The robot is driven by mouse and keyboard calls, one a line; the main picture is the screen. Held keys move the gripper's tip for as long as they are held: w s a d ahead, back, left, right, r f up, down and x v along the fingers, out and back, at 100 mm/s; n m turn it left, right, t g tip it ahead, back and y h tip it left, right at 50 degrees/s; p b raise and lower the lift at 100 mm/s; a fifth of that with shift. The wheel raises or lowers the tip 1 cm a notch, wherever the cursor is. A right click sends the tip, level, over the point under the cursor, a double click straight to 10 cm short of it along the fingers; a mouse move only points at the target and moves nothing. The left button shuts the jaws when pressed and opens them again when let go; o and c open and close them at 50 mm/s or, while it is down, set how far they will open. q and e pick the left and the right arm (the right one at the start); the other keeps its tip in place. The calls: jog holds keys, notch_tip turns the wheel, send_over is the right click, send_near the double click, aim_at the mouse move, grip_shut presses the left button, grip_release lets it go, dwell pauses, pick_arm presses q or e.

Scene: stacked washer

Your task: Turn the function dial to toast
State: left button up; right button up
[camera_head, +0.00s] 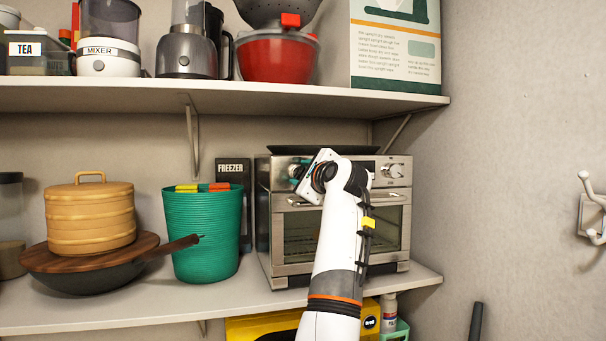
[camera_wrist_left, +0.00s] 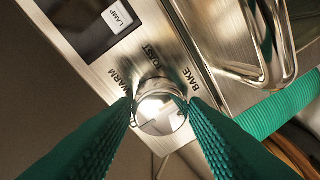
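The toaster oven (camera_head: 385,225) stands on the middle shelf, its control panel along the top of its front. My left gripper (camera_head: 298,171) is at the left part of that panel, and my arm covers much of the oven. In the left wrist view the round metal function dial (camera_wrist_left: 160,112) sits between the two green ribbed fingertips of my left gripper (camera_wrist_left: 160,106), which appear to press on its sides. WARM, TOAST (camera_wrist_left: 149,53) and BAKE are printed around the dial. I cannot tell where its pointer aims. My right gripper is not in view.
Another knob (camera_head: 394,170) shows at the panel's right. A green bin (camera_head: 205,245) stands left of the oven, beside a pan (camera_head: 75,275) bearing a tan lidded container (camera_head: 90,217). The upper shelf (camera_head: 150,95) hangs above, and a wall is at the right.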

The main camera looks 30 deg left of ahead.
pick_arm(q)
jog(key=c, duration=0.5)
